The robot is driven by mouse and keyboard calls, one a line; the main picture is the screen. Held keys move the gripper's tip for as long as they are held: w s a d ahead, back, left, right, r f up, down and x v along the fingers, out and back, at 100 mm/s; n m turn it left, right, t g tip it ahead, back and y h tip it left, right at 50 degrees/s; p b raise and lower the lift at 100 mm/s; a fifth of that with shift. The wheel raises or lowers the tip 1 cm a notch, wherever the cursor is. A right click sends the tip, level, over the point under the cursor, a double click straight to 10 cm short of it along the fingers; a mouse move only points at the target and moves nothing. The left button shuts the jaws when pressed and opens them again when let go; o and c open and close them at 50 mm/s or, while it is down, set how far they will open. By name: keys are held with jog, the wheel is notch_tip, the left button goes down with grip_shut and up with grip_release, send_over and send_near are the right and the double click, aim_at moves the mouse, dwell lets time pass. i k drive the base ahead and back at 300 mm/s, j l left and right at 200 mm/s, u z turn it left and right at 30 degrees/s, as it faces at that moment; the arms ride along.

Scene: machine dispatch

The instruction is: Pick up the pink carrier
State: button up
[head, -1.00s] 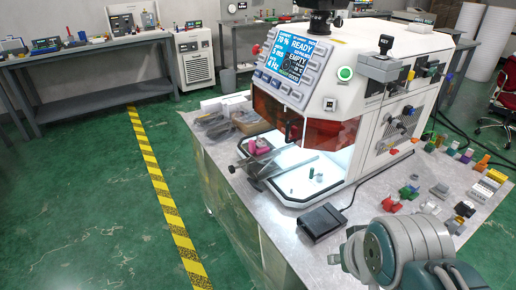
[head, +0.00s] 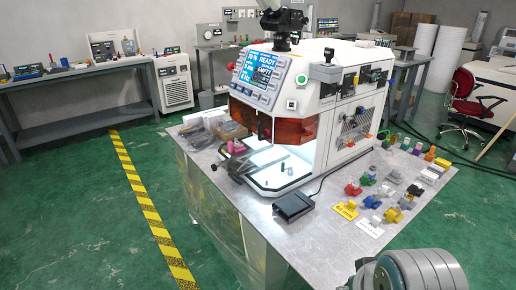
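A small pink object (head: 236,147), which looks like the pink carrier, sits at the left front of the white machine (head: 318,95), by its open front. It is small in the picture, and its exact support is hard to tell. Part of my grey arm shows at the bottom right. My gripper's fingers do not show clearly in the head view.
The metal table (head: 310,235) carries a black pedal-like box (head: 294,206) in front of the machine and several coloured parts (head: 376,203) with labels at the right. A yellow-black floor stripe (head: 150,215) runs along the left. Green floor there is clear.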

aim_at(238, 147)
jog(key=i+j+z, duration=0.1)
jog(key=z, duration=1.45)
jog(key=j+z, duration=0.1)
jog(key=j, duration=0.95)
jog(key=k+j+z, duration=0.1)
jog(key=j, duration=1.7)
jog(key=k+j, duration=0.15)
jog(key=j, duration=1.45)
